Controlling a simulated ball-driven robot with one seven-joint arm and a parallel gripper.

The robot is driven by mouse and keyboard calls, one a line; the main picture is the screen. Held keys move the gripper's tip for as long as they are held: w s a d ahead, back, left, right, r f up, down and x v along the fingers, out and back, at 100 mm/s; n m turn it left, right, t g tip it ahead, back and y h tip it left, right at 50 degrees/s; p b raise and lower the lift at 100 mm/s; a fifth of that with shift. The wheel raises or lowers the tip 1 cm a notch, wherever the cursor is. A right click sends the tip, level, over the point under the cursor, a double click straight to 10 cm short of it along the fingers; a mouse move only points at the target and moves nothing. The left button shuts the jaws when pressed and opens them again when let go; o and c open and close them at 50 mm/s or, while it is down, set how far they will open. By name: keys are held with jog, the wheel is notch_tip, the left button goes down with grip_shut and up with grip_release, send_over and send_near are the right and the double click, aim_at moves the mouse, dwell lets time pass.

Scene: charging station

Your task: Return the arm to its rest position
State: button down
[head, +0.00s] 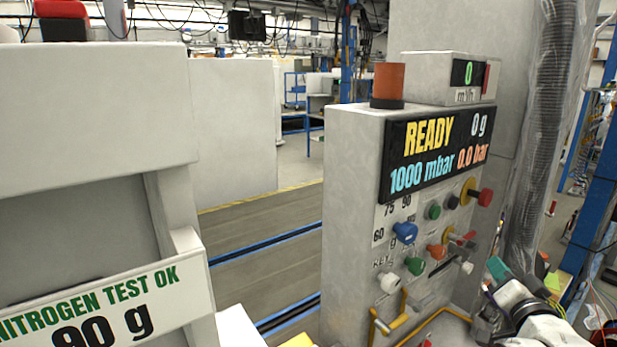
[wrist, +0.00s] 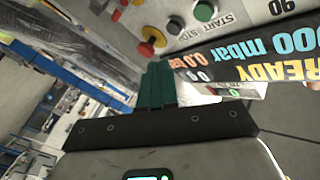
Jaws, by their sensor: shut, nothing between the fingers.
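My gripper (head: 497,267) is at the lower right in the head view, just right of the charging station's panel, with my white arm behind it. Its teal fingers also show in the wrist view (wrist: 156,80), pressed together with nothing between them. The grey charging station (head: 352,190) stands right of centre. Its display (head: 437,150) reads READY, 0 g, 1000 mbar and 0.0 bar. In the wrist view the display (wrist: 245,65) appears upside down. The fingers look clear of the panel's knobs, though the exact gap cannot be told.
The panel carries a blue knob (head: 405,232), a red knob (head: 485,197) and a yellow handle (head: 385,322). A plastic-wrapped hose (head: 545,130) hangs at the right near my arm. A sign (head: 110,300) reads NITROGEN TEST OK, 90 g. Open floor (head: 265,260) lies between.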

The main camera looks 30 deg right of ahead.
jog(key=s+a+f+n+g+y, duration=0.1)
jog(key=a+f+n+g+y, duration=0.65)
jog(key=a+f, duration=1.3)
jog(key=s+a+f+n+g+y, duration=0.1)
jog(key=s+a+f+n+g, duration=0.2)
jog(key=s, duration=0.5)
jog(key=s+a+f+n+g+y, duration=0.2)
jog(key=s+a+f, duration=0.3)
jog(key=s+a, duration=0.3)
jog(key=shift+a+f+n+g, duration=0.2)
jog(key=shift+f+n+g, duration=0.05)
jog(key=shift+n+g, duration=0.35)
